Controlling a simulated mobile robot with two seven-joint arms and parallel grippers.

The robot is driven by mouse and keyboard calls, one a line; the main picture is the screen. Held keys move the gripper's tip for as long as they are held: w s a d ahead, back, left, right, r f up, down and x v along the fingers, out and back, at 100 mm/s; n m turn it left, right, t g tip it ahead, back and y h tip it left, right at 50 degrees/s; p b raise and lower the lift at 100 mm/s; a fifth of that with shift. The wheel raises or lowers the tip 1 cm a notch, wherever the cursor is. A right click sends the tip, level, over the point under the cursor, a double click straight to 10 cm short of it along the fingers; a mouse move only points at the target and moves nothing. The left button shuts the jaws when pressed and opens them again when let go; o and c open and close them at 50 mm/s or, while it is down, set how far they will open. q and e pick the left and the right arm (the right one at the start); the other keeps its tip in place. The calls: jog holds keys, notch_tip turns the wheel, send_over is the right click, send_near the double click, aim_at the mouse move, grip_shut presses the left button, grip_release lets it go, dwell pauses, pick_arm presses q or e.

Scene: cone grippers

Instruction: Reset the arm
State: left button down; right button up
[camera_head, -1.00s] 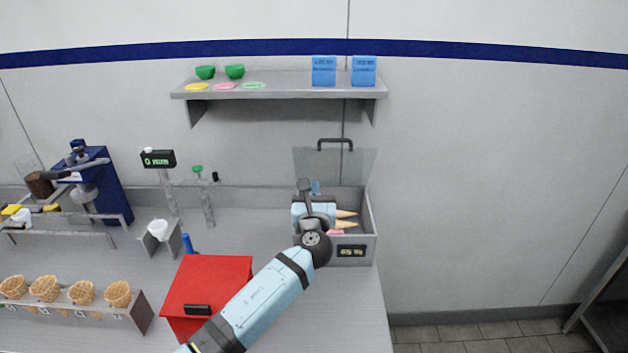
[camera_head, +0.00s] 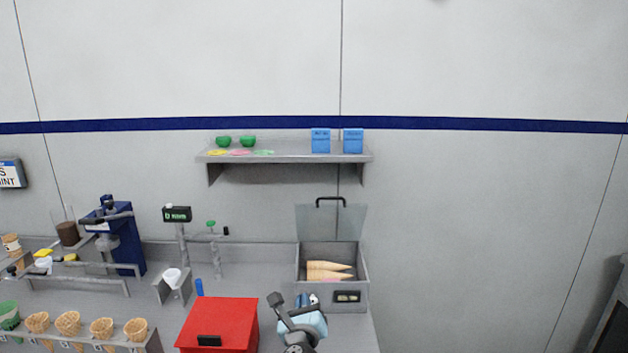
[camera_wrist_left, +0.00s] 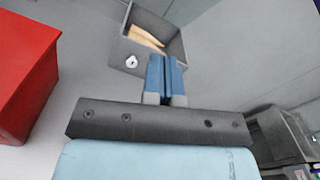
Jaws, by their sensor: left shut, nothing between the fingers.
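My left arm comes up from the bottom of the head view, and its gripper (camera_head: 312,302) is just in front of the grey bin, to the right of the red box. In the left wrist view the two blue fingers (camera_wrist_left: 166,78) are pressed together with nothing between them. They point at the grey bin (camera_wrist_left: 178,45), which is open. Cones (camera_wrist_left: 147,40) lie inside it. My right gripper does not show in either view.
The grey bin (camera_head: 362,292) has its clear lid (camera_head: 345,222) raised. A red box (camera_head: 235,318) stands left of my gripper. A cone rack (camera_head: 152,343) is at front left. A wall shelf (camera_head: 290,157) holds green bowls and blue boxes.

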pick_arm(q)
jog(key=s+a+f+n+g+h, duration=0.1)
jog(key=s+a+f+n+g, duration=0.25)
jog(key=s+f+n, duration=0.35)
jog(key=s+a+f+n+g, duration=0.2)
jog(key=s+a+f+n, duration=0.3)
jog(key=s+f, duration=0.4)
jog(key=s+a+f+n, duration=0.2)
jog(key=s+a+n, duration=0.1)
jog(key=s+n, duration=0.2)
jog(key=s+a+f+n+g+h+p, duration=0.1)
jog(key=s+a+n, duration=0.2)
jog(key=s+n, duration=0.3)
jog(key=s+a+f+n, duration=0.2)
jog(key=s+n, duration=0.4)
jog(key=s, duration=0.5)
jog(key=shift+a+f+g+h+p, duration=0.3)
jog(key=shift+a+g+h, duration=0.1)
jog(key=shift+a, duration=0.1)
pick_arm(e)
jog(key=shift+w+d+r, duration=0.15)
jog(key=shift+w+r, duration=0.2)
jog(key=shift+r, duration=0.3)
pick_arm(q)
jog(key=shift+w, duration=0.1)
